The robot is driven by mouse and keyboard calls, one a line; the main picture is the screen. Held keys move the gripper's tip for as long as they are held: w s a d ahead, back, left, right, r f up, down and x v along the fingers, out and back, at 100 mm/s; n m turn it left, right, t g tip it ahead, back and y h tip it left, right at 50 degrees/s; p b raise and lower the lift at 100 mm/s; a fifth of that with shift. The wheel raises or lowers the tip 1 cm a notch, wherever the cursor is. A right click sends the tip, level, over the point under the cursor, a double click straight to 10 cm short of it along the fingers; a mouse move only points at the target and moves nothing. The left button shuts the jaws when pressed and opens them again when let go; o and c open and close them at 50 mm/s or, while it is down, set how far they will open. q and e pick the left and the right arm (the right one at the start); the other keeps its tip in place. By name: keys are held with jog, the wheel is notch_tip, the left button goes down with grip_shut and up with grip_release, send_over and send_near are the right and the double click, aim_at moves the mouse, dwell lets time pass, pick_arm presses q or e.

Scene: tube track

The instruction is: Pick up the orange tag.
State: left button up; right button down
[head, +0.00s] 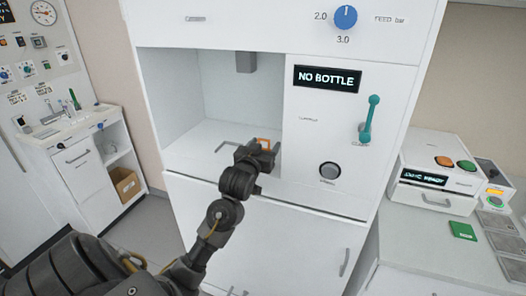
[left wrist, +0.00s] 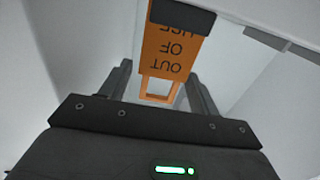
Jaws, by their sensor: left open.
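The orange tag (left wrist: 172,48) carries the words "OUT OF USE", upside down in the left wrist view. It has an open square loop at its near end, and a dark piece covers part of its far end. In the head view only a small orange part of the tag (head: 264,142) shows, behind my gripper. My left gripper (head: 259,152) is at the front of the cabinet's open bay. In the left wrist view its open fingers (left wrist: 160,72) stand either side of the tag's loop end. I cannot tell whether they touch it. My right gripper is not in view.
The white cabinet bay (head: 205,140) has side walls, a floor and a grey nozzle (head: 246,62) above. To its right are a "NO BOTTLE" display (head: 327,78) and a teal lever (head: 369,118). A side counter (head: 420,235) holds a box and a green card (head: 462,230).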

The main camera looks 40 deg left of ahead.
pick_arm(q)
jog(key=shift+x, duration=0.9)
jog(key=c, duration=0.9)
jog(key=shift+o, duration=0.2)
jog(key=shift+a, duration=0.1)
jog(key=shift+r, duration=0.2)
jog(key=shift+a+r+b, duration=0.15)
jog(key=shift+r+b, duration=0.2)
jog(key=shift+b, duration=0.1)
notch_tip(320, 180, up, 6)
jog(key=a+b, duration=0.3)
jog(key=a, duration=1.6)
jog(key=shift+s+a, duration=0.25)
jog(key=shift+a, duration=0.05)
